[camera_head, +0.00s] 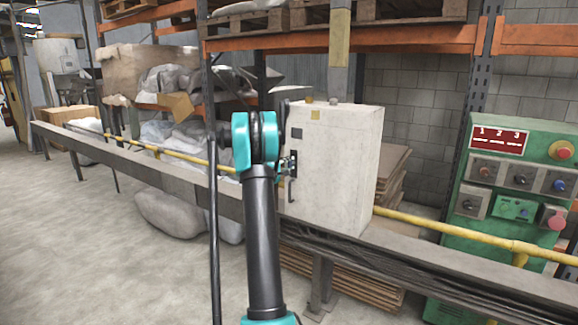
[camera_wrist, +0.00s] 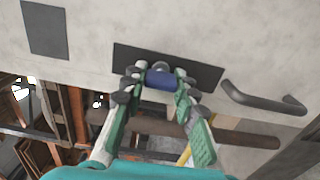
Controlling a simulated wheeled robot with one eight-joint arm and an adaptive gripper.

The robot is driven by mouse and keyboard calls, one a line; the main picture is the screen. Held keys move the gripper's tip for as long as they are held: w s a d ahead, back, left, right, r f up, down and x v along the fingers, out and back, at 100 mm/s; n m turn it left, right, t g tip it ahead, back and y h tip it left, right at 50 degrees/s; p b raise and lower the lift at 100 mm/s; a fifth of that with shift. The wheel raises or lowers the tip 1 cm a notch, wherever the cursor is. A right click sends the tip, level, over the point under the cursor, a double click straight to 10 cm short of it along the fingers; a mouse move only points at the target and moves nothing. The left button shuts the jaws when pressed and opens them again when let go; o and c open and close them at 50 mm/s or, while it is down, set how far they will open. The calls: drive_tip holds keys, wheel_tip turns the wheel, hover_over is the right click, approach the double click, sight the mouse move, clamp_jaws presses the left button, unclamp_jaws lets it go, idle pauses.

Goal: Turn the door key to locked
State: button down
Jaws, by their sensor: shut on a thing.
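A pale grey cabinet (camera_head: 340,165) stands on the rail in the head view, with its door facing my arm. In the wrist view its door (camera_wrist: 110,20) carries a dark lock plate (camera_wrist: 205,72). A blue key (camera_wrist: 160,79) sits at this plate, in front of a round grey part. My gripper (camera_wrist: 158,83) is shut on the key, with one fingertip on each side of it. The key bow looks about level across the picture. In the head view my gripper (camera_head: 287,164) is at the door, and the key is hidden there by my arm.
A dark bar handle (camera_wrist: 264,99) sticks out from the door to the right of the plate. A yellow pipe (camera_head: 440,227) and a grey rail (camera_head: 450,262) run past the cabinet. A green control box (camera_head: 510,190) stands at the right.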

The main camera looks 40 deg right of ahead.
drive_tip(key=c, duration=1.2)
unclamp_jaws()
drive_tip(key=shift+o, duration=0.2)
drive_tip(key=v, duration=1.2)
drive_tip(key=shift+f, duration=0.1)
drive_tip(key=s+a+f+m+g+y, duration=0.1)
drive_tip(key=s+a+f+y, duration=0.4)
drive_tip(key=s+a, duration=0.7)
drive_tip(key=s+a+f+m+y, duration=0.2)
drive_tip(key=s+a+f+y, duration=0.4)
drive_tip(key=s+a, duration=0.6)
drive_tip(key=s+a+f+m+g+y, duration=0.1)
drive_tip(key=s+a+f+y, duration=0.4)
drive_tip(key=s+a, duration=0.7)
drive_tip(key=a+f, duration=0.2)
drive_tip(key=a, duration=0.1)
drive_tip(key=shift+a+f+m+g+y, duration=0.25)
drive_tip(key=shift+a+m+g+y, duration=0.05)
drive_tip(key=shift+a, duration=0.1)
